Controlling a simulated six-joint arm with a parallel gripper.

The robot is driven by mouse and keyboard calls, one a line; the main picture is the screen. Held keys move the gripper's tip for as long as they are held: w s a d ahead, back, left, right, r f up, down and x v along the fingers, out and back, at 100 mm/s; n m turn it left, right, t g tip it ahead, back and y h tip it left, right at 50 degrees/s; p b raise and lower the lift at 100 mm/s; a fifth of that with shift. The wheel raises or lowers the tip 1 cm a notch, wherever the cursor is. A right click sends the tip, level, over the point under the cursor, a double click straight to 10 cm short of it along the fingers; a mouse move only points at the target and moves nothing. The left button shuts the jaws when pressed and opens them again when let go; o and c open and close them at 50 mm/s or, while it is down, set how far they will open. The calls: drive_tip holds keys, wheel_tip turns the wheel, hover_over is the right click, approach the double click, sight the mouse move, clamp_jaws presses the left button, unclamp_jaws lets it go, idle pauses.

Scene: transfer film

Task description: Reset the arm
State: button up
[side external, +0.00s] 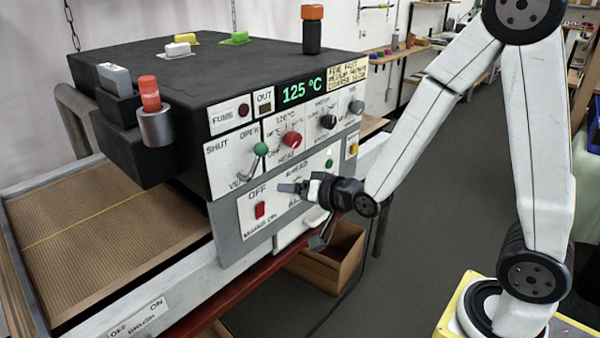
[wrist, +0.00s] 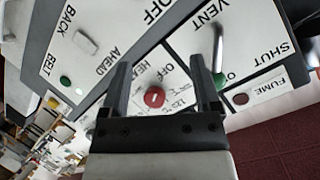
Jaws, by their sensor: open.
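My gripper (side external: 300,190) is in front of the control panel of the black-topped machine (side external: 200,80) in the side external view. In the wrist view my gripper (wrist: 163,75) has its two dark fingers apart, with nothing held between them. Beyond the gap shows the red heat knob (wrist: 154,97), which also shows in the side external view (side external: 292,140). The green-tipped vent lever (wrist: 219,80) lies behind the right finger in the wrist view. It also shows in the side external view (side external: 261,149). I cannot tell whether my gripper touches the panel.
The lower panel has a red switch (side external: 260,210). The display (side external: 301,91) reads 125 °C. A brown conveyor belt (side external: 90,235) runs under the machine at the left. A cardboard box (side external: 330,262) stands below my gripper. The grey floor (side external: 440,190) is open at the right.

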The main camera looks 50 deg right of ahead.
drive_tip(key=s+f+n+g, duration=0.2)
drive_tip(key=s+n+g, duration=0.1)
drive_tip(key=s+g, duration=0.2)
drive_tip(key=s+d+f+n+g, duration=0.1)
drive_tip(key=s+f+n+g, duration=0.2)
drive_tip(key=s+g, duration=0.3)
drive_tip(key=s+n, duration=0.1)
drive_tip(key=s, duration=0.1)
drive_tip(key=shift+s+d, duration=0.15)
drive_tip(key=shift+s, duration=0.2)
